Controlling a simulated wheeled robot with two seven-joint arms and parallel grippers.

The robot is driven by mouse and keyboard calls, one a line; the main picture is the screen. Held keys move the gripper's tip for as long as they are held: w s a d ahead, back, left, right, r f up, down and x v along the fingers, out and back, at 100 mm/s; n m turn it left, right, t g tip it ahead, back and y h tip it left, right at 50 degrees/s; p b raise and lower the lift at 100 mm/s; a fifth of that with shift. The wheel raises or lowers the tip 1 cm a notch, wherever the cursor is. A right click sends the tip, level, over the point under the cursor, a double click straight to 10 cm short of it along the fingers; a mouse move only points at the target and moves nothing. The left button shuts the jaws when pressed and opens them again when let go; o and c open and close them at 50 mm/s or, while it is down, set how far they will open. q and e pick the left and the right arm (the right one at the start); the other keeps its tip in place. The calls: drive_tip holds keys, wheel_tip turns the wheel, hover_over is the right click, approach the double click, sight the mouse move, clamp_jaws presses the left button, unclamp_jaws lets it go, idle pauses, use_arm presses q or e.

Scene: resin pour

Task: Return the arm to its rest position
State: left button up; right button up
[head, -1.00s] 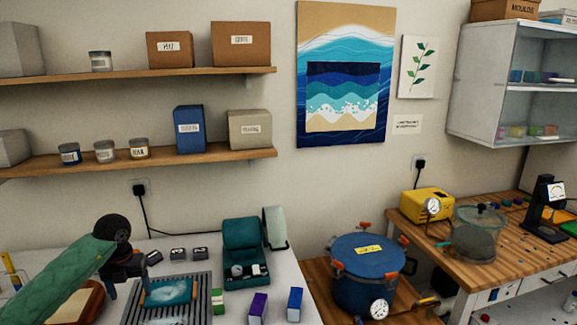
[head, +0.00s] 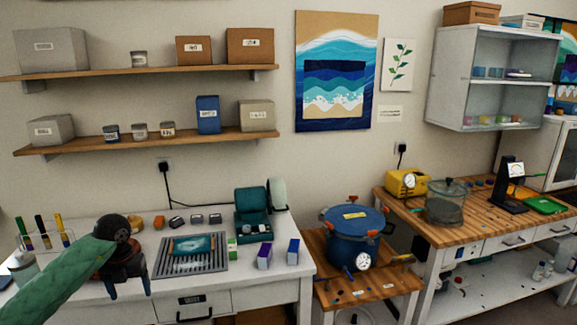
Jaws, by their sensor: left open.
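My left arm comes in from the lower left in its green sleeve. My left gripper (head: 128,291) hangs over the front edge of the white bench at the left, with its fingers pointing down and apart. It is open, with nothing seen between its fingers. It is apart from the teal resin piece (head: 193,244), which lies on the slatted grey rack (head: 217,264) to its right. My right gripper does not show.
The white bench (head: 280,276) also holds small boxes, a green case (head: 252,211) and a rack of tubes (head: 45,238). A blue pressure pot (head: 352,237) stands on a low wooden table to the right. A wooden bench (head: 400,205) stands farther right.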

use_arm(q)
drive_tip(key=d+f+n+t+h, duration=0.95)
drive_tip(key=d+f+h, duration=0.45)
drive_tip(key=d+f, duration=0.85)
drive_tip(key=s+a+f+n+t+y, duration=0.1)
drive_tip(key=s+f+n+y, duration=0.35)
drive_tip(key=f, duration=0.45)
drive_tip(key=s+a+f+n+t+y+b, duration=0.1)
drive_tip(key=s+a+f+n+y, duration=0.2)
drive_tip(key=f+n, duration=0.4)
drive_tip(key=s+f+n+t+y, duration=0.1)
drive_tip(key=s+f+n+y, duration=0.35)
drive_tip(key=f, duration=0.55)
drive_tip(key=s+d+f+n+g, duration=0.2)
drive_tip(key=s+f+g, duration=0.1)
drive_tip(key=s+f, duration=0.4)
drive_tip(key=s+d+f+n+g+y, duration=0.1)
drive_tip(key=s+f+g, duration=0.3)
drive_tip(key=s, duration=1)
drive_tip(key=s+d+f+n+g, duration=0.2)
drive_tip(key=s+d+f+g, duration=0.1)
drive_tip(key=s+f, duration=0.6)
drive_tip(key=shift+s+f+n+g+y, duration=0.3)
drive_tip(key=shift+s+f+n+g, duration=0.1)
drive_tip(key=shift+s, duration=0.85)
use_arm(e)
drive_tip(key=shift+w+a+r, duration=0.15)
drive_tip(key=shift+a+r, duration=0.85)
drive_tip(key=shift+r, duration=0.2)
